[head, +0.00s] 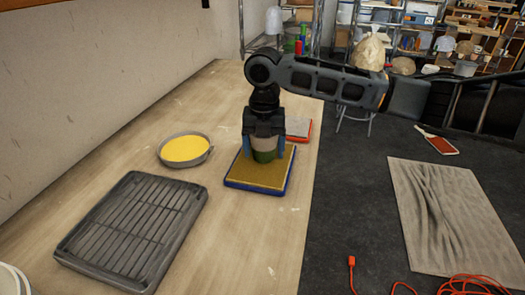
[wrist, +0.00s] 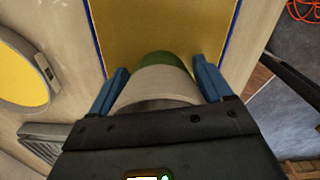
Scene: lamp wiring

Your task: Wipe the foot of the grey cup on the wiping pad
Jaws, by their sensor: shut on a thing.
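The grey cup (head: 264,146) is upright between the blue fingers of my gripper (head: 265,150), which is shut on it. Its lower part is green; this green part also shows in the wrist view (wrist: 163,61), beyond the grey wall of the cup (wrist: 155,88). The wiping pad (head: 258,178) is tan with a blue edge and lies on the wooden table directly under the cup. It also fills the top of the wrist view (wrist: 165,25). The cup's foot is at or just above the pad; I cannot tell if they touch.
A grey dish with yellow contents (head: 185,149) stands left of the pad. A dark slatted rack (head: 133,228) lies at the front left. A red-edged grey pad (head: 298,128) lies just behind the wiping pad. The table's right edge is close to the pad.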

